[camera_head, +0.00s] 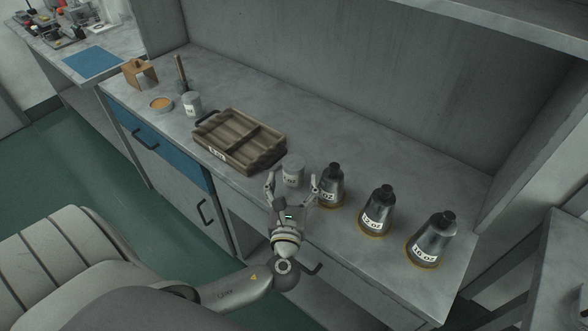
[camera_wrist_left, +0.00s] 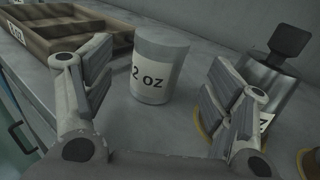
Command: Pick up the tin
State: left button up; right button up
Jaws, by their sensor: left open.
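A small grey tin (camera_head: 293,175) with a white label stands upright on the counter, just right of the wooden tray. In the left wrist view the tin (camera_wrist_left: 158,68) reads "2 oz" and stands between and beyond the two fingers. My left gripper (camera_head: 291,184) is open, at the counter's front edge, with a finger on either side of the tin in the picture. In the left wrist view my left gripper (camera_wrist_left: 160,95) shows spread, empty fingers, apart from the tin. The right finger partly covers a dark bottle there. My right gripper is not in view.
A wooden tray (camera_head: 240,162) stands left of the tin. Dark labelled bottles stand to the right: one close by (camera_head: 331,188), then a second (camera_head: 377,212) and a third (camera_head: 432,240). Another small tin (camera_head: 192,103) stands at the far left. The counter behind is clear.

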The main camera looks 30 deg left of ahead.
aim_at(293, 176)
pick_arm(q)
jog(key=shift+w+a, duration=0.25)
jog(key=shift+w, duration=0.15)
jog(key=x, duration=0.3)
jog(key=shift+w+a, duration=0.2)
jog(key=shift+w, duration=0.15)
jog(key=shift+w+a+f, duration=0.1)
jog(key=shift+w+a, duration=0.05)
jog(key=shift+w, duration=0.3)
jog(key=shift+a, duration=0.1)
jog(key=c, duration=1.1)
jog(key=shift+c, duration=0.5)
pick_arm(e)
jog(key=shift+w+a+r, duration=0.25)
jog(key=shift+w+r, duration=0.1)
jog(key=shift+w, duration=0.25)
